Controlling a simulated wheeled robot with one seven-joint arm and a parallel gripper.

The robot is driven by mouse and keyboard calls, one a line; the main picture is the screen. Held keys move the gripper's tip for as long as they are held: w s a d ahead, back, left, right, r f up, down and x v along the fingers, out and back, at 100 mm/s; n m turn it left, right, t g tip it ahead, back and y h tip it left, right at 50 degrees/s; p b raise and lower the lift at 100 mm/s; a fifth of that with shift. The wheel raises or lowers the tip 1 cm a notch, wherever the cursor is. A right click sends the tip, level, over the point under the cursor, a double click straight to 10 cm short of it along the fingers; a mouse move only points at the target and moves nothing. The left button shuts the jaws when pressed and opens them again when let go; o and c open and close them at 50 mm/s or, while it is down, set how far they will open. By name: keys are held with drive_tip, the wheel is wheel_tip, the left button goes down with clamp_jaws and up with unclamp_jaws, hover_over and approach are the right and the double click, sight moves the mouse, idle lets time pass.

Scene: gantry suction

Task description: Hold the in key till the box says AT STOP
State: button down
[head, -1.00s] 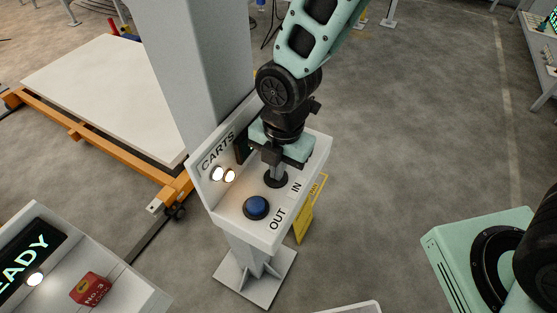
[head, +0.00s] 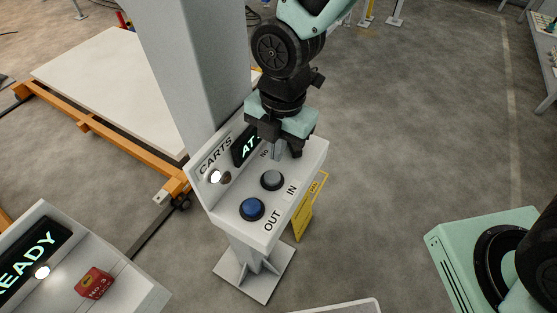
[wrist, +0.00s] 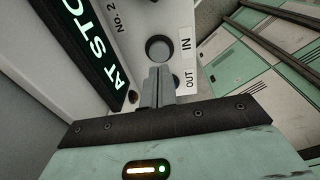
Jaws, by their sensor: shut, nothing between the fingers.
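The CARTS box (head: 232,219) is a white pedestal box with a blue OUT key (head: 252,208) and a grey IN key (head: 272,180). In the head view its dark display shows "AT", partly hidden by my gripper. In the wrist view the display (wrist: 95,42) reads "AT STO", with its end cut off. My gripper (head: 277,152) is shut and empty, above the box behind the IN key and apart from it. In the wrist view its closed fingers (wrist: 158,88) are below the round grey IN key (wrist: 159,48), which is uncovered.
A grey column (head: 200,65) rises behind the box. An orange cart with a pale board (head: 105,75) stands at left. Another box reading READY (head: 32,262) with a red block (head: 95,283) is at lower left. A yellow sign (head: 311,208) hangs beside the pedestal.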

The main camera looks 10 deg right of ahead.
wheel_tip(320, 180, up, 6)
drive_tip(key=shift+w+d+r, duration=0.15)
drive_tip(key=shift+d, duration=0.15)
idle(1.1)
drive_tip(key=s+d+f+m+b, duration=0.3)
drive_tip(key=s+d+m+b, duration=0.2)
drive_tip(key=m, duration=1.5)
drive_tip(key=s+d, duration=0.3)
drive_tip(key=s, duration=0.4)
drive_tip(key=shift+s+d+m+b, duration=0.3)
drive_tip(key=shift+d+m+b, duration=0.05)
drive_tip(key=shift+m, duration=0.05)
